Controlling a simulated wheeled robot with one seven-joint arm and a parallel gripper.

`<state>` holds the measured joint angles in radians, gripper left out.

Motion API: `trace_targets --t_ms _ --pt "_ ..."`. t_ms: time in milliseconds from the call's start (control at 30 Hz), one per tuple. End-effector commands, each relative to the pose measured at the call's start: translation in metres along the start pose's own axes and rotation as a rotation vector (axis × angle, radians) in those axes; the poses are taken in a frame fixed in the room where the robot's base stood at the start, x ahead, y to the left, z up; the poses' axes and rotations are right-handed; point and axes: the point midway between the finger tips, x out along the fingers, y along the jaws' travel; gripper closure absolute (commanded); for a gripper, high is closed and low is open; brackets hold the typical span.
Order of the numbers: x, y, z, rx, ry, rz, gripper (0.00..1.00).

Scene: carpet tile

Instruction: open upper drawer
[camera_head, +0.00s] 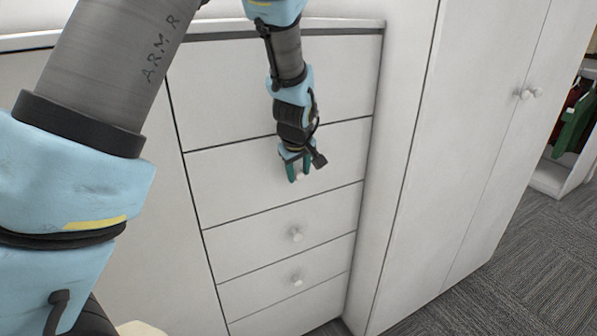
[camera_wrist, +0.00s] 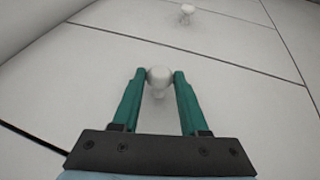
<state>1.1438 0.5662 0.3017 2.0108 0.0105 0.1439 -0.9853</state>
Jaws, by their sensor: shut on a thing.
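A white chest of drawers (camera_head: 240,180) stands against a tall cabinet in the head view, its drawer fronts stacked and all looking flush. My gripper (camera_head: 296,177) reaches down in front of the second drawer front from the top (camera_head: 240,185). In the wrist view, the green fingers of my gripper (camera_wrist: 161,75) are on either side of a round white knob (camera_wrist: 160,76) and shut on it. The top drawer front (camera_head: 220,95) shows no knob; my arm covers part of it.
Lower drawers have white knobs (camera_head: 296,233) and (camera_head: 296,279). Another knob (camera_wrist: 187,9) shows at the top of the wrist view. A tall white cabinet (camera_head: 450,150) with two door knobs stands to the right. Grey carpet (camera_head: 520,250) lies clear at the lower right.

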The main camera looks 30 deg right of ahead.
Motion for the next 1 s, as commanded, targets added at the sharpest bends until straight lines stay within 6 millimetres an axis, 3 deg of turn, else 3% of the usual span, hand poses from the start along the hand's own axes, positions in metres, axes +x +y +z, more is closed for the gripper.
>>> trace_targets --t_ms 233,1000 --pt "-0.0001 -0.0003 0.0000 0.000 0.000 -0.001 1.00" --pt "-0.0002 -0.0004 0.0000 0.000 0.000 -0.001 1.00"
